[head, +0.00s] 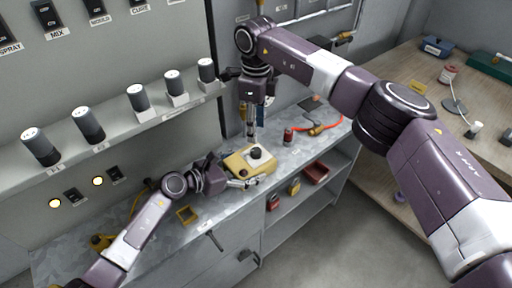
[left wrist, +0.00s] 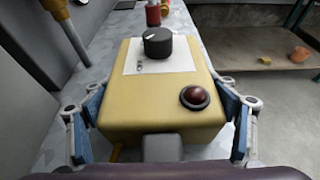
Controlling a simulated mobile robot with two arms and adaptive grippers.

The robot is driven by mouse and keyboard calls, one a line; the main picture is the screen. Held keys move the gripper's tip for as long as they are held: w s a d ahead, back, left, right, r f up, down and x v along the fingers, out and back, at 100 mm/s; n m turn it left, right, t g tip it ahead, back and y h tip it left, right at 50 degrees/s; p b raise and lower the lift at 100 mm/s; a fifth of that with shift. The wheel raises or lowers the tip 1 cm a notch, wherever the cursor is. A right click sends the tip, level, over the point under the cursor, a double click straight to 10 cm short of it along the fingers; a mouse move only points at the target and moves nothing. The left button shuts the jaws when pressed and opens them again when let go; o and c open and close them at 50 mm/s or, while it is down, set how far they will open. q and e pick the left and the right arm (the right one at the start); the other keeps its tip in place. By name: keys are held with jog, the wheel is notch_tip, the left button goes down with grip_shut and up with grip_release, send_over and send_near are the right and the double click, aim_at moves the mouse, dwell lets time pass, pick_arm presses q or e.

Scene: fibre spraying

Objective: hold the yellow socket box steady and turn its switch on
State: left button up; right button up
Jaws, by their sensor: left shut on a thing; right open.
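The yellow socket box (head: 238,164) sits on the grey metal worktop. In the left wrist view the box (left wrist: 150,108) fills the middle. It has a black rotary knob (left wrist: 158,42) on a white plate and a dark red round button or lamp (left wrist: 195,97). My left gripper (head: 240,183) is shut on the box, with a blue-padded finger on either side in the left wrist view (left wrist: 162,130). My right gripper (head: 251,134) points down, open, just above the knob (head: 256,153). Whether it touches the knob I cannot tell.
A red can (head: 288,135) and a red cable (head: 330,124) lie beyond the box on the worktop (head: 213,204). A shelf (head: 120,133) with several grey cylinders runs along the wall at left. A wooden table (head: 400,155) stands at right.

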aim_at(256, 151)
notch_tip(256, 151, down, 9)
jog(key=shift+r, duration=0.1)
dwell(0.3)
grip_shut()
